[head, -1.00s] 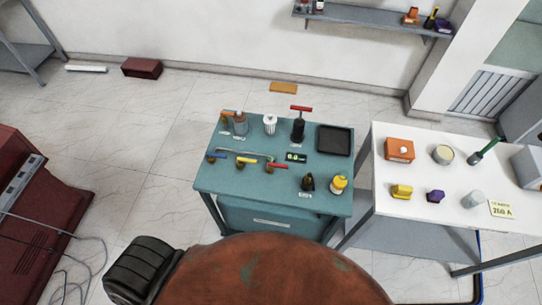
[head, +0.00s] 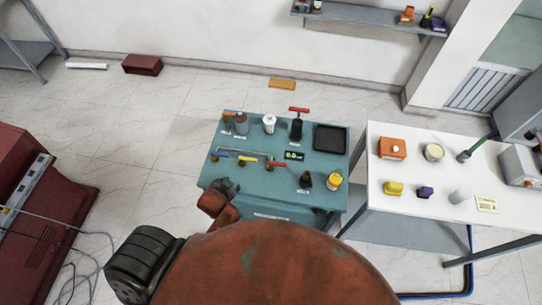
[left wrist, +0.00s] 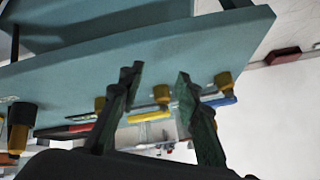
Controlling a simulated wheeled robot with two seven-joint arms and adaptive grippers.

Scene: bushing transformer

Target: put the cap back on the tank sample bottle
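I cannot read which vessel is the tank sample bottle. On the teal table (head: 232,170), a dark bottle (head: 305,181) and a yellow-topped jar (head: 334,181) stand at the front right. A brownish bottle (head: 241,124) and a white bottle (head: 269,124) stand at the back left. I cannot make out a loose cap. My left gripper (head: 228,187) is at the table's front left edge, below the valves. In the left wrist view its two fingers (left wrist: 158,88) are spread with nothing held between them. My right gripper is out of view.
Valves with blue, yellow (head: 248,158) and red handles line the table's middle. A black tray (head: 330,138) and a black red-handled device (head: 297,128) stand behind. A white table (head: 405,200) with several items adjoins on the right.

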